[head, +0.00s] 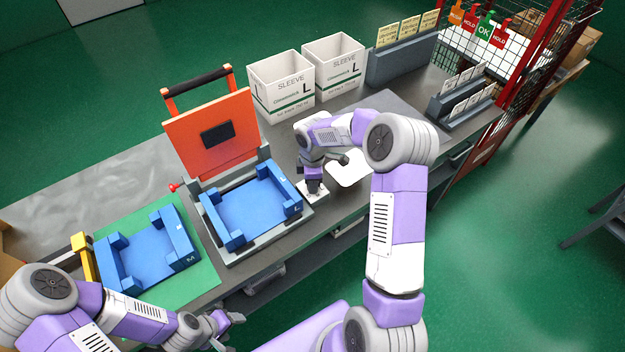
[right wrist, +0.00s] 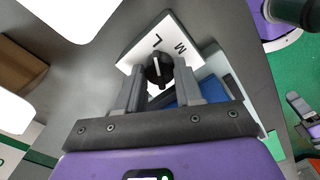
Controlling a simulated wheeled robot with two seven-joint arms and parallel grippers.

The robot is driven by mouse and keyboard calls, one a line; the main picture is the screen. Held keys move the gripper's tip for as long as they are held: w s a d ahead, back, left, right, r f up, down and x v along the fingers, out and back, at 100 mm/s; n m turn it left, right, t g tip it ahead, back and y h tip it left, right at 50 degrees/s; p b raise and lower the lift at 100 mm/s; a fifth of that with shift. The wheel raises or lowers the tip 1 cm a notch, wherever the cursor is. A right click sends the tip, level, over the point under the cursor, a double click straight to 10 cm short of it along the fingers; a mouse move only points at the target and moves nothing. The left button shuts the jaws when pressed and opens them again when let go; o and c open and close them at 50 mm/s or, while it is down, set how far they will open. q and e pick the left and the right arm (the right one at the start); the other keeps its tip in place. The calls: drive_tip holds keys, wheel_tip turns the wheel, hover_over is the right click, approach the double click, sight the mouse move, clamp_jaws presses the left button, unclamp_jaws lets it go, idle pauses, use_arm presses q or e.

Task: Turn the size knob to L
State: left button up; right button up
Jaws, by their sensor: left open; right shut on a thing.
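The size knob (right wrist: 159,72) is black with a white pointer line, on a white plate (right wrist: 135,57) marked L and M. In the right wrist view, the line points up the picture, roughly toward the L. My right gripper (right wrist: 161,80) is shut on the knob, one finger on each side. In the head view, my right gripper (head: 314,188) is over the small white plate (head: 318,199) beside the press and hides the knob. My left gripper (head: 228,326) is open and empty near the table's front edge, away from the knob.
The press (head: 212,135) has a raised orange lid and a blue size-L form (head: 250,208). A blue size-M form (head: 150,255) lies on a green mat (head: 203,280) to the left. Two white sleeve boxes (head: 283,88) stand behind. A white sheet (head: 350,170) lies right of my right gripper.

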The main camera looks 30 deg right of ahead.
idle(0.4)
drive_tip(key=o, duration=1)
drive_tip(key=shift+o, duration=0.2)
wheel_tip(320, 180, up, 8)
drive_tip(key=shift+f+p, duration=0.2)
drive_tip(key=shift+p, duration=0.15)
